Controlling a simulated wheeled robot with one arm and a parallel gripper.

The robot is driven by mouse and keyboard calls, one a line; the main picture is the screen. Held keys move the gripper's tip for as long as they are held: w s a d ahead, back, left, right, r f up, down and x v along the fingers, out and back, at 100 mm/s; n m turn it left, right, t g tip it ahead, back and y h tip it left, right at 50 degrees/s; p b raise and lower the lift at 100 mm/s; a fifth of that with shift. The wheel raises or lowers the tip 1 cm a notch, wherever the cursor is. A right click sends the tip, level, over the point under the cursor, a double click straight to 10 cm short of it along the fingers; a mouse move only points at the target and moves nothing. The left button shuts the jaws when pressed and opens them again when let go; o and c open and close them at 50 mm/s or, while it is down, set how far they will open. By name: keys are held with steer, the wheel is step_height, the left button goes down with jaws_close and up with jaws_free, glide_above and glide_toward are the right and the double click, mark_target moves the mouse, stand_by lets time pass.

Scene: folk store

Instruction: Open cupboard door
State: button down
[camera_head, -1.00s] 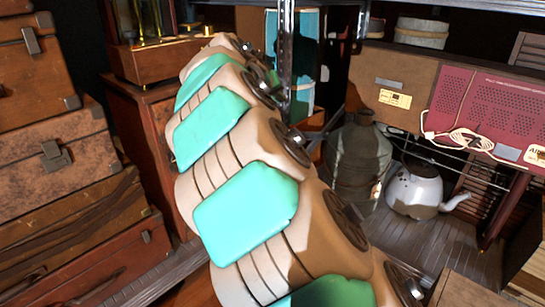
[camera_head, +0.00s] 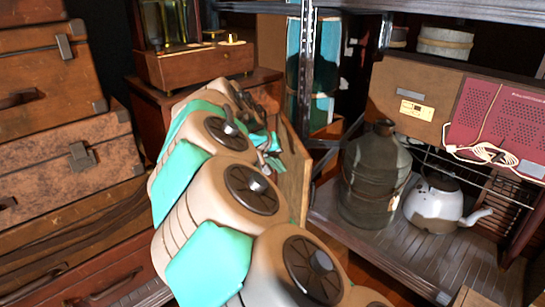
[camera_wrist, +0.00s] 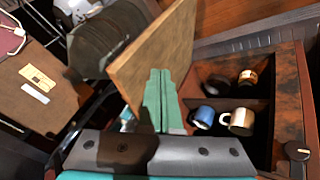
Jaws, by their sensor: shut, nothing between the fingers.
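The cupboard door (camera_wrist: 155,50) is a plain tan wooden panel, swung out from the cupboard (camera_wrist: 290,98) in the wrist view. The door (camera_head: 294,178) also shows nearly edge-on in the head view, beyond my arm. The cupboard is reddish-brown wood, and its body (camera_head: 146,112) is partly covered by my arm in the head view. My gripper (camera_wrist: 160,74) has teal fingers, shut together and empty, beside the door's inner side at the cupboard opening. Whether the fingers touch the door is unclear. My gripper (camera_head: 268,145) is partly hidden in the head view.
Inside the cupboard are a blue mug (camera_wrist: 202,117), a white mug (camera_wrist: 240,121) and a jar (camera_wrist: 247,78). A metal shelf (camera_head: 372,238) on the right holds a milk can (camera_head: 375,175) and kettle (camera_head: 434,206). Suitcases (camera_head: 60,155) are stacked on the left.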

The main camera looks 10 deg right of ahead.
mark_target(304, 169)
steer(key=shift+w+d+f+p, duration=0.1)
steer(key=shift+w+d+f, duration=0.15)
steer(key=shift+d, duration=0.55)
steer(key=shift+w+d+f+p, duration=0.1)
steer(key=shift+d+f, duration=0.15)
steer(key=shift+d, duration=0.6)
steer(key=shift+w+d+f+p, duration=0.1)
steer(key=shift+w+d+f, duration=0.15)
steer(key=shift+d, duration=0.55)
steer(key=shift+s+d, duration=0.1)
steer(key=shift+d, duration=0.75)
steer(key=w+d+n+t+y, duration=0.1)
steer(key=w+d, duration=0.3)
steer(key=d, duration=0.7)
steer(key=w+d+n+t+y+p, duration=0.1)
steer(key=w+d+n, duration=0.3)
steer(key=d, duration=0.6)
steer(key=shift+w+d+n+y, duration=0.3)
steer(key=shift+d+y, duration=0.1)
steer(key=shift+y, duration=0.1)
steer(key=shift+s+a, duration=0.1)
steer(key=shift+s, duration=0.05)
